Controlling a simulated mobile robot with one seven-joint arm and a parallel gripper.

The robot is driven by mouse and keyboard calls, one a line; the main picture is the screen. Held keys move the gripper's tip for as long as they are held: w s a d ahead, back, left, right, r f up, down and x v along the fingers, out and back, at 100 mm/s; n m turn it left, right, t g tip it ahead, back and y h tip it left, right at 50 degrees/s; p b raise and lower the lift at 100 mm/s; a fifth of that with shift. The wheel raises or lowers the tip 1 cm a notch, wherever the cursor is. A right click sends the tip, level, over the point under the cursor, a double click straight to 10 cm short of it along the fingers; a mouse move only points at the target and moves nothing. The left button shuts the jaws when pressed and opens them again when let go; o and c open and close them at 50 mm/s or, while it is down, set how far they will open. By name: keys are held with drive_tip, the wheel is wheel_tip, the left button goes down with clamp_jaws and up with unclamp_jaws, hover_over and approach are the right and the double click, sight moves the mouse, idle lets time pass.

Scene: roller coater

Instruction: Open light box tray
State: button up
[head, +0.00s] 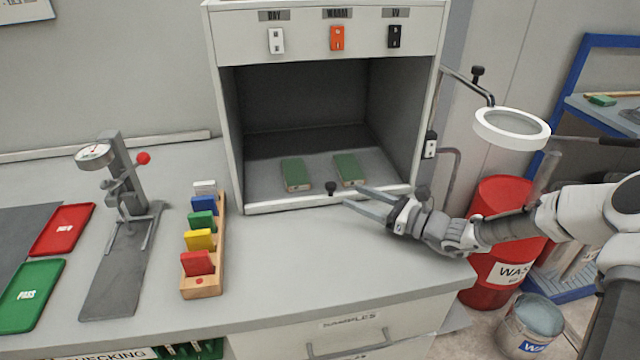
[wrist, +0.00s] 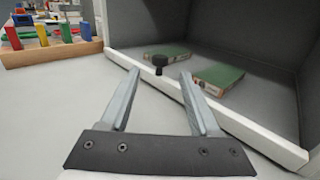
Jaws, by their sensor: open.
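The light box (head: 228,110) stands open at the front, with a grey tray (head: 268,180) on its floor. The tray has a white front lip (head: 285,204), also in the wrist view (wrist: 245,129). My gripper (head: 351,196) is open and empty, in front of the lip. In the wrist view the first knob (wrist: 158,61) shows just beyond and between the fingertips (wrist: 160,73), apparently not touched.
Two green blocks (head: 296,174) (head: 349,169) lie on the tray. A wooden rack of coloured panels (head: 218,260) stands left on the bench, with a gauge stand (head: 128,180) beyond. A ring magnifier (head: 512,128) hangs at right above a red bin (head: 490,240). The bench before the box is clear.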

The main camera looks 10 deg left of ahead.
sight(320, 194)
drive_tip(key=x, duration=1.1)
drive_tip(key=shift+w+b, duration=0.1)
drive_tip(key=shift+b, duration=0.25)
clamp_jaws()
idle(0.7)
